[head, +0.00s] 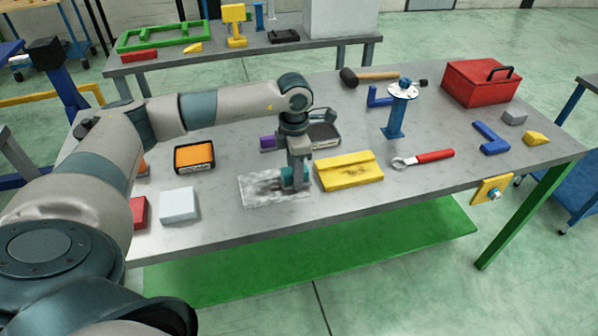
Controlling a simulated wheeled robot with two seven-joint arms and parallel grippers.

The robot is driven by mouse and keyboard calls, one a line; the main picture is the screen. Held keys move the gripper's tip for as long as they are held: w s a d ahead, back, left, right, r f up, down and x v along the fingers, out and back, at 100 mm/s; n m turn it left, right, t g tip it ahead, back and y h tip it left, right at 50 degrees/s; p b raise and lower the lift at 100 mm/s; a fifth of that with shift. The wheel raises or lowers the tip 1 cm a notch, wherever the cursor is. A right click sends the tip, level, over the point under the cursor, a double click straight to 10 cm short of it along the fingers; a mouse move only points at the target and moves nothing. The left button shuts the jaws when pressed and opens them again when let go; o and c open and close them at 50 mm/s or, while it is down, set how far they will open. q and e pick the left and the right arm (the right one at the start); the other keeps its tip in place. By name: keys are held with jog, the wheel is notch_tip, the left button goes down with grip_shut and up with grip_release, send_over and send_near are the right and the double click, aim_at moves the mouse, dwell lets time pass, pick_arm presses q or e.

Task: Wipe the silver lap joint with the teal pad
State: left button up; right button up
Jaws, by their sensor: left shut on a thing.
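The silver lap joint (258,198) is a flat light-grey plate with dark smudges, lying near the front edge of the table. My left gripper (296,180) points down over its right end and is shut on the teal pad (288,176). Only a little of the pad shows between the fingers. The pad is at or just above the plate; I cannot tell if they touch. The gripper hides part of the plate's right side. My right gripper is not in view.
A white block (179,205) and an orange-black box (194,157) lie left. A purple block (268,142) and a dark-topped pad (324,134) lie behind. A red-handled wrench (425,158) lies right.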

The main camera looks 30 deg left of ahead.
pick_arm(q)
jog(key=shift+s+a+r, duration=0.1)
jog(key=shift+s+a, duration=0.6)
jog(key=shift+s, duration=0.15)
jog(key=shift+s+a+b, duration=0.7)
jog(key=shift+s+a, duration=0.4)
jog(key=shift+s, duration=0.2)
jog(key=shift+s+f, duration=0.1)
jog(key=shift+f, duration=0.1)
jog(key=shift+s+a, duration=0.3)
jog(key=shift+a, duration=0.05)
jog(key=shift+s+a+r+b, duration=0.15)
jog(key=shift+s+a+b, duration=0.4)
jog(key=shift+s+a, duration=0.35)
jog(key=shift+d, duration=0.1)
